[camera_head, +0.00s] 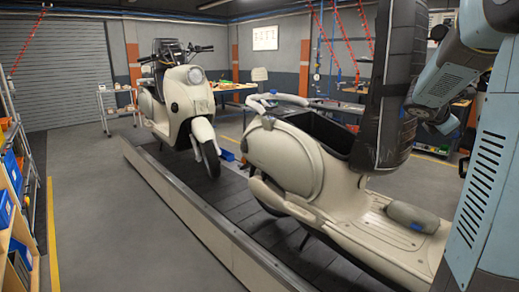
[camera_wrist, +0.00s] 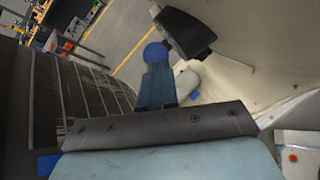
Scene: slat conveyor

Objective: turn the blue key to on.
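The blue key shows in the wrist view as a bright blue round disc (camera_wrist: 155,52) at the fingertips of my gripper (camera_wrist: 156,68). The blue-grey fingers look like one narrow column, so I cannot tell whether they are apart or closed on the key. A dark grey block (camera_wrist: 186,33) is right beside the disc, to its upper right. The key's slot is hidden. In the head view, a cream scooter (camera_head: 285,165) stands close by, with a tall dark padded part (camera_head: 388,90) upright over its black opening. My arm reaches in behind that part; key and fingertips are hidden there.
A second cream scooter (camera_head: 188,100) stands further back on the slat conveyor (camera_head: 130,150). A grey lump (camera_head: 412,216) lies on the near scooter's footboard. Shelves with blue bins (camera_head: 8,195) stand at far left. The floor left of the conveyor is clear.

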